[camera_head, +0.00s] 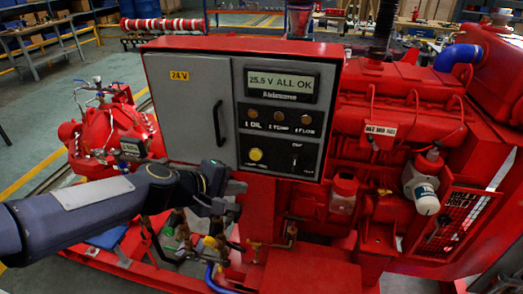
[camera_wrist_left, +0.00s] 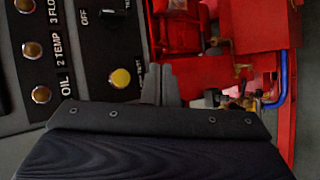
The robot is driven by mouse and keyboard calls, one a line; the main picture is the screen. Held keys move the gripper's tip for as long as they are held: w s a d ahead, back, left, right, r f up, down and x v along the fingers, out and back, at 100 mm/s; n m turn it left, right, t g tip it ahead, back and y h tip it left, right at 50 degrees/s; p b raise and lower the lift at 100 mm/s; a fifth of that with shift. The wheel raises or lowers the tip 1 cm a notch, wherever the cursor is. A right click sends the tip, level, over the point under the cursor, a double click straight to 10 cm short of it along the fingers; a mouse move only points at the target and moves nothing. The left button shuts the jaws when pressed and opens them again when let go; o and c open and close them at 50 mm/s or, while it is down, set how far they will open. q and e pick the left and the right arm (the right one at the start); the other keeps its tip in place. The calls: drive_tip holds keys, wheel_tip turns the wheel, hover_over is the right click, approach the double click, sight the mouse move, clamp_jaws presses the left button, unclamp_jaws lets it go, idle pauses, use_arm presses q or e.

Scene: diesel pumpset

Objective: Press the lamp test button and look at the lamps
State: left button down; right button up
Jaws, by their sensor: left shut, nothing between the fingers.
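The red control box carries a dark panel (camera_head: 266,133) with a display (camera_head: 281,84) reading "25.5 V ALL OK". Below it sit three dull amber lamps, marked OIL (camera_head: 252,114), TEMP (camera_head: 279,116) and FLOW (camera_head: 306,119). A round yellow button (camera_head: 256,155) is at the panel's lower left. In the left wrist view, the yellow button (camera_wrist_left: 120,78) and the amber lamps, such as OIL (camera_wrist_left: 41,94), are unobstructed. My left gripper (camera_head: 240,197) is shut and empty, below and slightly left of the button, apart from it. My right gripper is out of view.
A dark switch (camera_head: 296,158) marked OFF is right of the button. A grey door (camera_head: 190,110) with a black handle is left of the panel. Red engine parts (camera_head: 410,110) fill the right. Pipes and valves (camera_head: 200,240) lie below my left gripper.

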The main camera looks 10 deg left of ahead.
use_arm(q)
drive_tip(key=shift+w, duration=0.15)
drive_tip(key=p, duration=0.1)
approach(258, 160)
drive_tip(key=shift+s+d+f+x, duration=0.1)
drive_tip(key=shift+s+x, duration=0.05)
drive_tip(key=shift+x, duration=0.75)
drive_tip(key=shift+s+d+f+x, duration=0.1)
drive_tip(key=shift+s+f+x, duration=0.05)
drive_tip(key=shift+x, duration=0.7)
drive_tip(key=shift+s+d+f+x, duration=0.1)
drive_tip(key=shift+s+x, duration=0.05)
drive_tip(key=shift+x, duration=0.75)
drive_tip(key=shift+w, duration=0.4)
drive_tip(key=shift+w+p, duration=0.3)
drive_tip(key=shift+w, duration=0.1)
idle(0.6)
drive_tip(key=shift+s, duration=0.1)
drive_tip(key=shift+s+b, duration=0.35)
drive_tip(key=shift+s, duration=0.4)
